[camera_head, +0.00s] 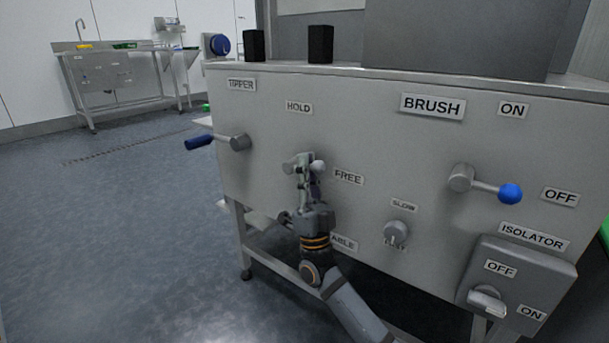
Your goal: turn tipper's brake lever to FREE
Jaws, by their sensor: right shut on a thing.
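The tipper's brake lever (289,166) is on the grey front panel, below the HOLD label (299,107) and left of the FREE label (348,177). Its pale round knob (319,166) shows at the right of my fingers, so the lever seems to point right, roughly toward FREE. My right gripper (310,164) comes up from below and is shut on the lever; its fingers hide the lever's middle. The TIPPER label (241,85) is at the panel's upper left. My left gripper is not in view.
A dark-blue-handled lever (199,142) sticks out at the left. The BRUSH lever with a blue ball (510,193), a small SLOW knob (396,232) and an isolator box (540,275) are on the right. The floor (120,220) at left is clear; a sink bench (115,75) stands behind.

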